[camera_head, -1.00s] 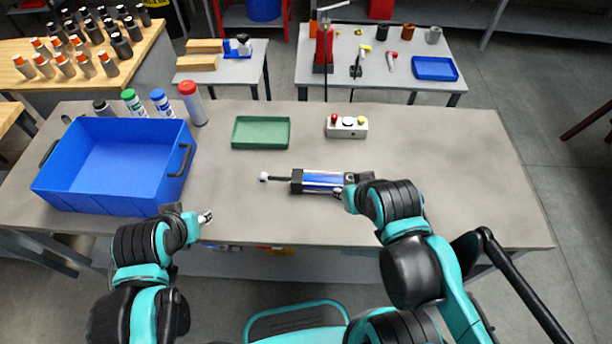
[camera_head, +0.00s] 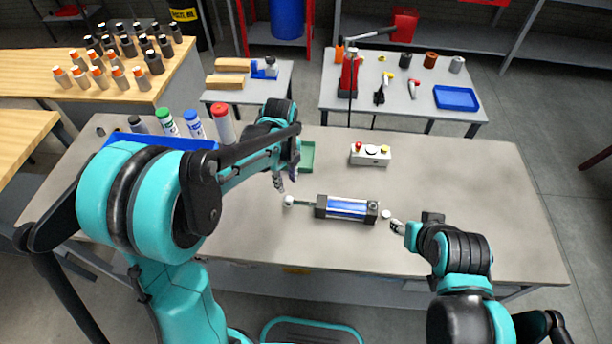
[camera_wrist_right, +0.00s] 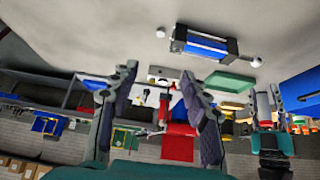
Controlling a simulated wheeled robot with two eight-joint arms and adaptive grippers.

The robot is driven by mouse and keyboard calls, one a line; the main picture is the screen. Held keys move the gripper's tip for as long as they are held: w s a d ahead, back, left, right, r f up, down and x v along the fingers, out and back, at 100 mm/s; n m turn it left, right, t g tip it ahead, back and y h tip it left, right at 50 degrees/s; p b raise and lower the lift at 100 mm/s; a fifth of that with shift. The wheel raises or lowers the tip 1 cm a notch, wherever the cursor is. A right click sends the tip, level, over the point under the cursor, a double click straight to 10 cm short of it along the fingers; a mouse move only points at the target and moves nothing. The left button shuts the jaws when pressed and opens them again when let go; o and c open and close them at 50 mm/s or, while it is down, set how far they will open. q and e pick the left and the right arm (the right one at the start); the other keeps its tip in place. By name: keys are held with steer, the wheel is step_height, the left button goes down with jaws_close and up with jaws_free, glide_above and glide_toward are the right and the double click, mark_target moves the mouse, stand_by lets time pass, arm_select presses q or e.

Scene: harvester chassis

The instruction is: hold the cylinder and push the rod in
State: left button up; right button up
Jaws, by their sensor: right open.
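The blue-and-black cylinder (camera_head: 347,208) lies on the grey table, and it also shows in the right wrist view (camera_wrist_right: 205,46). Its thin rod (camera_head: 302,203) sticks out to the left and ends in a pale round eye (camera_head: 289,201). A small white round piece (camera_head: 386,213) sits by its right end. My left gripper (camera_head: 286,182) points down just behind the rod eye, its two fingers apart and empty. My right gripper (camera_head: 396,226) is right of the cylinder, clear of it. In the right wrist view its fingers (camera_wrist_right: 158,105) are spread with nothing between them.
A green tray (camera_head: 307,157) lies behind my left gripper, partly hidden by it. A button box (camera_head: 370,154) stands behind the cylinder. A blue crate (camera_head: 122,137) and several capped bottles are at the left, the crate mostly hidden by my left arm. The table's right side is clear.

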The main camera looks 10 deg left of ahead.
steer(key=shift+o, duration=1.2)
steer(key=n+g, duration=0.7)
steer(key=n, duration=1)
glide_toward(376, 208)
steer(key=f, duration=0.5)
steer(key=shift+w+d+f, duration=0.15)
steer(key=shift+w+d, duration=0.05)
steer(key=shift+w+a+f+n, duration=0.1)
steer(key=shift+f+n, duration=0.4)
steer(key=shift+f, duration=0.15)
step_height(376, 208, down, 7)
steer(key=shift+f, duration=0.2)
jaws_close()
